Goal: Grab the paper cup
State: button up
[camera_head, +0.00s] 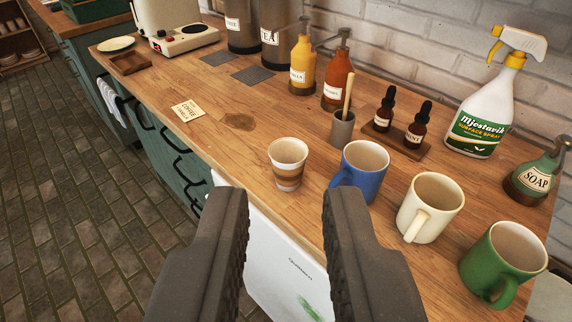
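The paper cup (288,165) is striped in white, brown and orange and stands upright on the wooden counter near its front edge. It is open at the top and its inside looks empty. My gripper (284,205) is open, with its two dark fingers wide apart in the lower middle of the picture. Nothing is between the fingers. The paper cup appears just beyond the gap between the fingertips, apart from them.
A blue mug (362,172), a cream mug (430,207) and a green mug (502,263) stand in a row to the cup's right. Behind are a grey holder (342,130), syrup bottles and a spray bottle (483,110). The counter left of the cup is mostly clear, with a card (187,111).

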jog(key=o, duration=1.2)
jog(key=shift+m+h, duration=0.3)
jog(key=w+f+p, duration=0.1)
jog(key=w, duration=0.1)
jog(key=w+a+f+p, duration=0.1)
jog(key=w, duration=0.2)
jog(key=w+a+f+p, duration=0.1)
jog(key=w+f, duration=0.1)
jog(key=shift+w, duration=0.4)
jog(key=shift+c, duration=0.2)
jog(key=w+a+f+m+p, duration=0.1)
jog(key=w+f+p, duration=0.3)
jog(key=w+f, duration=0.5)
jog(key=n+t+p, duration=0.2)
jog(key=t+p, duration=0.1)
jog(key=p, duration=0.6)
send_near(289, 176)
jog(key=shift+w+d+r+p, duration=0.1)
jog(key=shift+w+p, duration=0.9)
jog(key=shift+w, duration=2.25)
jog(key=shift+w+d+r+p, duration=0.1)
jog(key=shift+w+p, duration=0.9)
jog(key=shift+w, duration=2.25)
